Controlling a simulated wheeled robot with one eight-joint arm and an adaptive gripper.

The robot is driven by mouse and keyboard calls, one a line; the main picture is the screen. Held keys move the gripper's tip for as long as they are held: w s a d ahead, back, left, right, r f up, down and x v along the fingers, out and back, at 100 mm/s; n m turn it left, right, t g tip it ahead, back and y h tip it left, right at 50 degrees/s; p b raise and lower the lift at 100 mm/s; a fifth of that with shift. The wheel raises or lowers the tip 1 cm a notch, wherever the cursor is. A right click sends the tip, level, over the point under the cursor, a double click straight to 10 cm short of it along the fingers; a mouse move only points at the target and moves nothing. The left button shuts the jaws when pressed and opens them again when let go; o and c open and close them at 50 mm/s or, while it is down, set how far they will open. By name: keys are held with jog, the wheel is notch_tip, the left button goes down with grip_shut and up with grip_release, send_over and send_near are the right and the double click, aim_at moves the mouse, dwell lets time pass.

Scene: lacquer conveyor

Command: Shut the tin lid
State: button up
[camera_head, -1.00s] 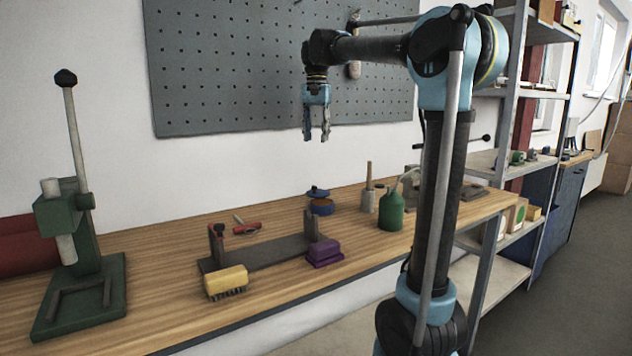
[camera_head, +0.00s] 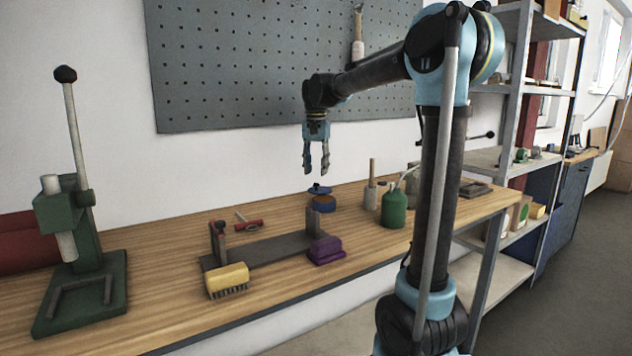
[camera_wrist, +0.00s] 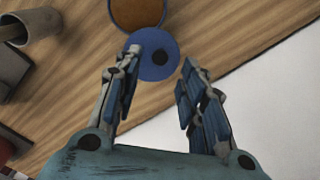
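In the wrist view the tin (camera_wrist: 138,12) shows a brown round top with a blue rim, cut by the upper edge. Its blue lid (camera_head: 319,189) has a dark knob. In the wrist view the lid (camera_wrist: 153,62) lies beside the tin's opening, overlapping or touching its rim; I cannot tell which. My gripper (camera_head: 317,171) points down above the lid with its fingers apart and empty. In the wrist view my gripper (camera_wrist: 160,80) has its fingertips around the lid's near part.
A green can (camera_head: 393,209) and a pot with a wooden handle (camera_head: 371,197) stand right of the tin. A green press (camera_head: 75,240) stands left.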

jog(key=shift+f, duration=2.25)
grip_shut()
